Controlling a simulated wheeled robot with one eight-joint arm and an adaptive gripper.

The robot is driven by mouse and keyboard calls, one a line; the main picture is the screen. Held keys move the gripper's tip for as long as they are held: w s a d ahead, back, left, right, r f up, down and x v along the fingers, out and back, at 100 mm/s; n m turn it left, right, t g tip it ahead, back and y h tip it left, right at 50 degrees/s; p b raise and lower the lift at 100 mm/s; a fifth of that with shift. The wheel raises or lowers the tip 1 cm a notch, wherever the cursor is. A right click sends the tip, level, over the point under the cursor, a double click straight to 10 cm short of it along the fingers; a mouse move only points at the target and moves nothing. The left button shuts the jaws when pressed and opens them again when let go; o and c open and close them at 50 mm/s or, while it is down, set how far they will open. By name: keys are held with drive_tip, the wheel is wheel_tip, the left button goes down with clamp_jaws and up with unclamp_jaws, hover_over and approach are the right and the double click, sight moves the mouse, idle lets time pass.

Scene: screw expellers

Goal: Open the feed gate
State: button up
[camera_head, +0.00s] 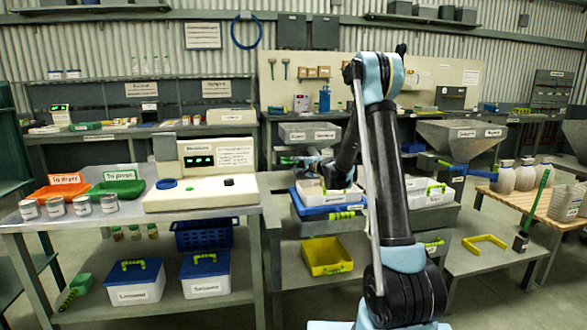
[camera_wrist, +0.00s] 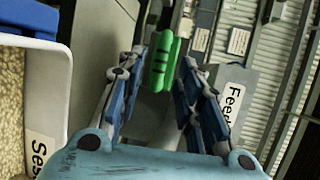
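My gripper (camera_head: 318,165) is at the left press, in front of its grey hopper (camera_head: 296,132). In the wrist view my gripper (camera_wrist: 160,82) has its blue fingers spread apart. A green ribbed handle (camera_wrist: 162,62) shows between and just beyond the fingertips, with gaps on both sides; I cannot tell how far in depth it is from them. A label starting "Feed" (camera_wrist: 233,92) is on a grey panel to the right of the fingers. In the head view my arm and gripper hide most of the handle and gate area.
A white bin (camera_wrist: 40,105) with a label and grainy contents stands at the wrist view's left. A blue tray (camera_head: 322,207) lies below my gripper, with a yellow bin (camera_head: 327,256) lower down. A second hopper (camera_head: 460,138) stands right. The bench (camera_head: 200,208) is left.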

drive_tip(key=v, duration=0.7)
drive_tip(key=shift+s+f, duration=0.1)
drive_tip(key=s+d+r+n+g+h, duration=0.1)
drive_tip(key=s+d+n+g, duration=0.15)
drive_tip(key=s, duration=0.85)
drive_tip(key=s+d+r+n+g+h, duration=0.15)
drive_tip(key=s+d+n, duration=0.25)
drive_tip(key=s, duration=0.8)
drive_tip(key=s+d+f+n+g+h, duration=0.1)
drive_tip(key=s+d+f, duration=0.3)
drive_tip(key=s, duration=0.6)
drive_tip(key=s+d+f+n+g+h, duration=0.2)
drive_tip(key=s+d, duration=0.4)
drive_tip(key=s, duration=0.5)
drive_tip(key=s+d+f+n+g+h, duration=0.1)
drive_tip(key=s+d+f+g+h, duration=0.2)
drive_tip(key=s+d+f, duration=0.3)
drive_tip(key=s+h, duration=0.1)
drive_tip(key=s, duration=0.3)
drive_tip(key=shift+s+n, duration=0.35)
drive_tip(key=shift+s, duration=0.05)
drive_tip(key=shift+h, duration=0.25)
drive_tip(key=shift+w+f, duration=0.15)
drive_tip(key=shift+w, duration=0.35)
